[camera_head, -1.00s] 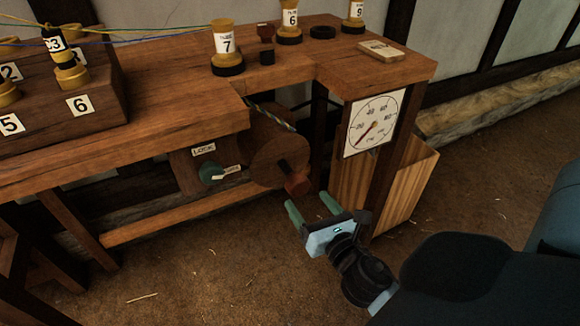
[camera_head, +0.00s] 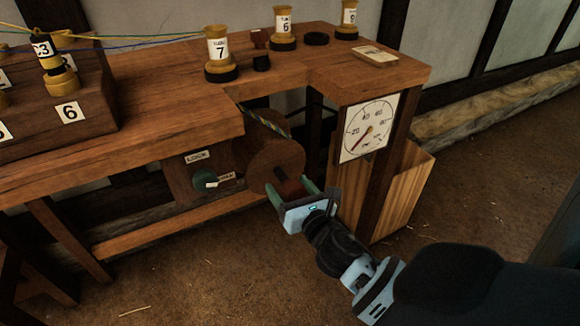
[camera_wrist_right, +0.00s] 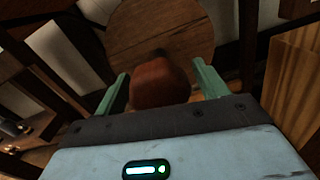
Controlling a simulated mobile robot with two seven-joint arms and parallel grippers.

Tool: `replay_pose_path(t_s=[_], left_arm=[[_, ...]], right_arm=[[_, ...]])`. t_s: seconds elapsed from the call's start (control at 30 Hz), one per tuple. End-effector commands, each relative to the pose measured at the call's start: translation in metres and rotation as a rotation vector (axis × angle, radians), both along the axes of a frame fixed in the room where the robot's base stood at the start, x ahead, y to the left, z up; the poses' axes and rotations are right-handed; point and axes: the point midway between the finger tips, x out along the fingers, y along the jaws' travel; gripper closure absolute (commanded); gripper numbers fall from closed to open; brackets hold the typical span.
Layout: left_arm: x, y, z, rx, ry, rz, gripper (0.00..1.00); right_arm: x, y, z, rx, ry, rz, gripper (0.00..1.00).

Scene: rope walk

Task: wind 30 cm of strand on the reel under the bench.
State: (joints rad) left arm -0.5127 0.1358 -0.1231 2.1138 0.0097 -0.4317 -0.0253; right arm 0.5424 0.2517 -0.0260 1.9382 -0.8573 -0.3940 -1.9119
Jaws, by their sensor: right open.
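The wooden reel (camera_head: 275,160) stands under the bench with its round face outward; it also shows in the right wrist view (camera_wrist_right: 160,30). Its red-brown crank handle (camera_wrist_right: 160,84) sticks out towards me, between the two green fingers of my right gripper (camera_head: 292,190). The fingers (camera_wrist_right: 162,88) are open, one on each side of the handle, with small gaps seen. A twisted strand (camera_head: 264,122) runs from the bench down to the reel. The dial (camera_head: 369,128) on the bench leg has its red needle pointing to the lower left. My left gripper is not in view.
Left of the reel is a green knob (camera_head: 205,180) with a LOCK label (camera_head: 197,157). A wooden bin (camera_head: 407,195) stands behind the leg at right. The bench top (camera_head: 170,98) overhangs the reel and carries numbered bobbins (camera_head: 217,55). The floor in front is clear.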

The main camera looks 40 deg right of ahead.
Motion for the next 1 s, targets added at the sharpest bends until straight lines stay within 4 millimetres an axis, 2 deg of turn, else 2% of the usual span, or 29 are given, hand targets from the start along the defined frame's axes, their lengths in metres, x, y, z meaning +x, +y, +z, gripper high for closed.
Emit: replay_pose_path(t_s=[0.27, 0.6, 1.0], left_arm=[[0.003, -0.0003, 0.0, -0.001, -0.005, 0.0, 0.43], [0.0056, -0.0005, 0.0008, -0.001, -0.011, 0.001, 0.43], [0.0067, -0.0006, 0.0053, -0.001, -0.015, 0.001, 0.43]], right_arm=[[0.0009, -0.0003, -0.0002, 0.0, 0.001, 0.0, 0.29], [0.0007, -0.0001, -0.0003, 0.0, 0.001, 0.0, 0.73], [0.0006, 0.0002, 0.0, 0.083, -0.018, -0.002, 0.72]])
